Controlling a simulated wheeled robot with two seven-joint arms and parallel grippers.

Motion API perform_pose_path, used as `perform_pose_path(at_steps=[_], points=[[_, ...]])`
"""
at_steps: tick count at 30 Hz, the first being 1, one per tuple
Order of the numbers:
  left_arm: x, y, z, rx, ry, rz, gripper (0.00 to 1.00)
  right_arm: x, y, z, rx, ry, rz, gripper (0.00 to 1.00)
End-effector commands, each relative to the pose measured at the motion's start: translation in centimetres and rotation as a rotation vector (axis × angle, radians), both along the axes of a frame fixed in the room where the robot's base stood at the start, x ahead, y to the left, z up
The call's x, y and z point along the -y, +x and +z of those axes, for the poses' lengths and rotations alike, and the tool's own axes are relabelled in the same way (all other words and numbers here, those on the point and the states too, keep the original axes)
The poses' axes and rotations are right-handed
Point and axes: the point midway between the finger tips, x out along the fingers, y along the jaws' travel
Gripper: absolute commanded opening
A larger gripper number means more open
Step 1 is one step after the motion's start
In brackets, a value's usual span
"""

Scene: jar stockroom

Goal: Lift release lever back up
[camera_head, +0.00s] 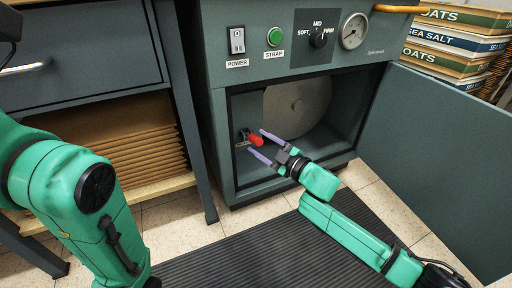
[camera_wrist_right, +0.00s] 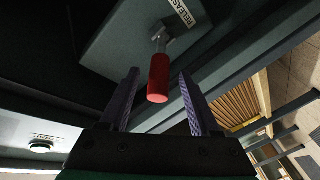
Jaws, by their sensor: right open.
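The release lever (camera_head: 256,140) has a red grip and a dark base, inside the open compartment of the dark green machine. In the right wrist view the red grip (camera_wrist_right: 158,78) hangs from a metal stem beside a label reading RELEASE. My right gripper (camera_head: 260,143) is open at the compartment's mouth. In the right wrist view its two purple fingers (camera_wrist_right: 159,88) stand on either side of the red grip, with gaps on both sides. My left arm shows at the left, but its gripper is out of view.
The machine's door (camera_head: 445,150) stands open at the right. The panel above has a power switch (camera_head: 237,40), a green strap button (camera_head: 274,37), a knob (camera_head: 319,38) and a gauge (camera_head: 354,31). A bench with stacked cardboard (camera_head: 110,150) is at the left.

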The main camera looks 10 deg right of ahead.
Motion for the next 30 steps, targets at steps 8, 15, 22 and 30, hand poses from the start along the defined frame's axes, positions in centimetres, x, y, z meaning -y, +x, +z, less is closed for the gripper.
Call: perform_pose_path(at_steps=[8,15,22,30], points=[[0.0,0.0,-1.1,0.001,0.0,0.0,0.62,-1.4,1.8,0.0,-0.001,0.0,-0.001,0.63],[0.0,0.0,-1.0,0.0,0.001,0.0,0.62,-1.4,1.8,0.1,-0.001,0.001,0.0,0.29],[0.0,0.0,-1.0,0.0,0.001,-0.001,0.62,-1.4,1.8,0.0,-0.001,0.001,0.0,0.0],[0.0,0.0,-1.0,0.001,0.001,-0.001,0.62,-1.4,1.7,0.0,-0.001,0.0,0.001,0.0]])
